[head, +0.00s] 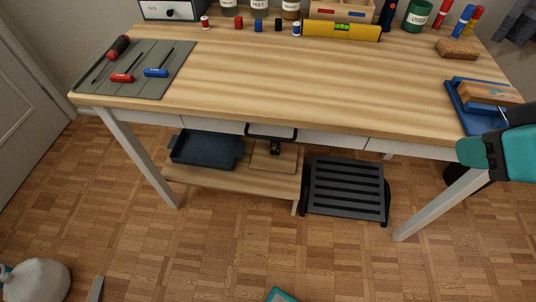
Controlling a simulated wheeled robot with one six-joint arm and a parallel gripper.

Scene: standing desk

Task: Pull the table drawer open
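The wooden desk (290,80) stands in front of me in the head view. A white drawer front (335,139) runs under its front edge, with a seam near its right end. A dark bow-shaped handle (270,136) sits at the middle of the front, just below the tabletop edge. The front looks flush under the top, so the drawer appears shut. A teal and black part of my arm (505,150) reaches in at the right edge, over the desk's right front corner and apart from the handle. My gripper's fingers are not visible.
A blue tray (462,108) holds a wooden block at the right. Below are a dark bin (207,150) on the shelf and a black slatted footrest (345,188). The front floor is mostly clear.

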